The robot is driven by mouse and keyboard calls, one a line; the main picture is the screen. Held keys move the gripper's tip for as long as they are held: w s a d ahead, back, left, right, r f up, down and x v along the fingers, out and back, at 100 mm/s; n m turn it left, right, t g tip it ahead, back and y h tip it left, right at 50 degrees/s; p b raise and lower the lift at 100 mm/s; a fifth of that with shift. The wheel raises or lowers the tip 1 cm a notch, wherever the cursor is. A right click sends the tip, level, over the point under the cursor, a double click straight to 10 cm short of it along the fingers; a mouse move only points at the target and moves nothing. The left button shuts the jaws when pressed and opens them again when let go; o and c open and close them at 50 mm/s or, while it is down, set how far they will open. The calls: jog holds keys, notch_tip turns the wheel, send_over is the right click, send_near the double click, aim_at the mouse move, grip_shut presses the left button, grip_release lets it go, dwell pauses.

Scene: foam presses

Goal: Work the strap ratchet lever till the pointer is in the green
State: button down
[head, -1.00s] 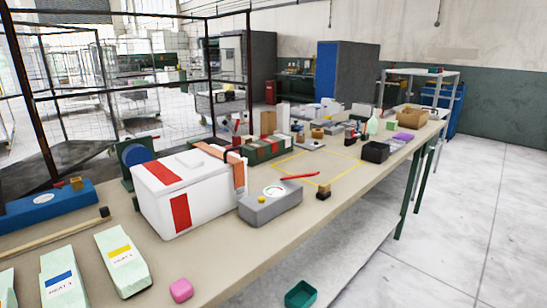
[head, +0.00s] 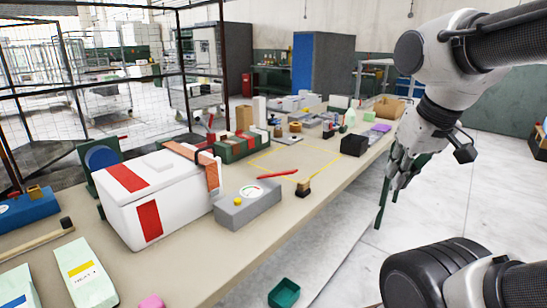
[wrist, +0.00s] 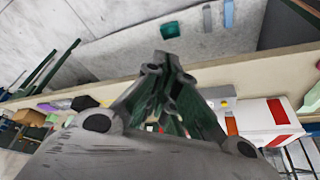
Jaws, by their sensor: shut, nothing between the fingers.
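The grey ratchet box (head: 247,208) stands on the bench, with a white round dial (head: 251,191) and a yellow knob (head: 238,202) on it. Its red lever (head: 277,174) lies out low to the right of the dial. The dial's pointer is too small to read. An orange strap (head: 206,172) runs over the white box with red bands (head: 150,195), just left of the ratchet. My gripper (head: 396,182) is shut and empty, beyond the bench's right edge and well apart from the lever. It also shows in the wrist view (wrist: 164,62).
A small black and tan block (head: 304,188) sits near the lever. A black bin (head: 354,144) and several small items stand farther back. A green tray (head: 284,293) is below the bench's front edge. The yellow-outlined bench area (head: 330,160) is mostly clear.

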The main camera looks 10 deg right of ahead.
jog(key=w+a+r+n, duration=0.2)
jog(key=w+a, duration=0.2)
jog(key=w, duration=0.4)
jog(key=w+a+r+n+y, duration=0.1)
jog(key=w+a+r+n, duration=0.1)
jog(key=w+a, duration=0.3)
jog(key=w+a+r+n+g+y, duration=0.1)
jog(key=w+a+r+n, duration=0.1)
jog(key=w, duration=1)
jog(key=a+n, duration=0.1)
jog(key=a, duration=0.1)
jog(key=shift+w+a, duration=0.25)
jog(key=shift+a, duration=0.1)
jog(key=shift+f, duration=0.1)
send_over(283, 172)
jog(key=f, duration=1)
jog(key=shift+w, duration=0.2)
jog(key=shift+s+d+f, duration=0.25)
jog(key=shift+f, duration=0.25)
jog(key=shift+s+d+f, duration=0.2)
jog(key=shift+s+f, duration=0.05)
jog(key=shift+f, duration=0.2)
jog(key=shift+s+d+f, duration=0.1)
jog(key=shift+s+f, duration=0.1)
jog(key=shift+f, duration=0.3)
